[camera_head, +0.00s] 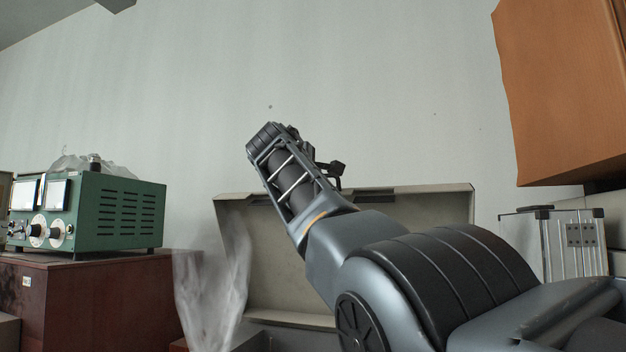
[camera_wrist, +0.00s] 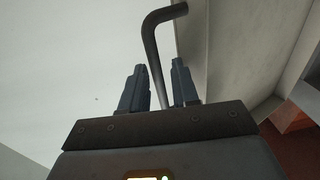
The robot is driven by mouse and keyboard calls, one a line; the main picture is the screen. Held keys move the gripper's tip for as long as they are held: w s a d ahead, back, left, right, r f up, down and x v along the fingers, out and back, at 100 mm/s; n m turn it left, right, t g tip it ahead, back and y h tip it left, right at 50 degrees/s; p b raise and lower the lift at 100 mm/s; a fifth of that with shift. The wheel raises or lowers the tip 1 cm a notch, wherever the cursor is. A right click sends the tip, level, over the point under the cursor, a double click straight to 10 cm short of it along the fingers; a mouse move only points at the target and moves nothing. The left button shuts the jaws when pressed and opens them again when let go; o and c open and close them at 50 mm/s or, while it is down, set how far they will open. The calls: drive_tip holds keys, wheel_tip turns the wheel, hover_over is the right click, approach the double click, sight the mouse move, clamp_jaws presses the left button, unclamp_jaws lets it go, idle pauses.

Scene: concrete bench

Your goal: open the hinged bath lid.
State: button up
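The bath lid (camera_head: 285,250) is a pale beige panel, standing raised and tilted up behind my arm in the head view. Its pale underside or wall also shows at the right in the wrist view (camera_wrist: 240,50). Part of the grey bath body (camera_head: 275,342) shows below it at the bottom edge. A dark bent handle (camera_wrist: 152,45) runs up between the fingers of my gripper (camera_wrist: 158,70) and bends right towards the lid. The fingers are apart, one on each side of the handle, with small gaps showing. In the head view my arm covers part of the lid, and the fingers cannot be made out clearly.
A green instrument box (camera_head: 115,212) stands on a red-brown cabinet (camera_head: 110,300) at the left. A crumpled clear plastic sheet (camera_head: 210,290) hangs beside the lid. An orange-brown cabinet (camera_head: 560,90) overhangs at upper right, above a silver case (camera_head: 560,245). The wall behind is bare.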

drive_tip(key=b+v, duration=0.3)
drive_tip(key=v, duration=0.4)
drive_tip(key=shift+s, duration=0.2)
drive_tip(key=shift+a+f, duration=0.1)
idle(0.3)
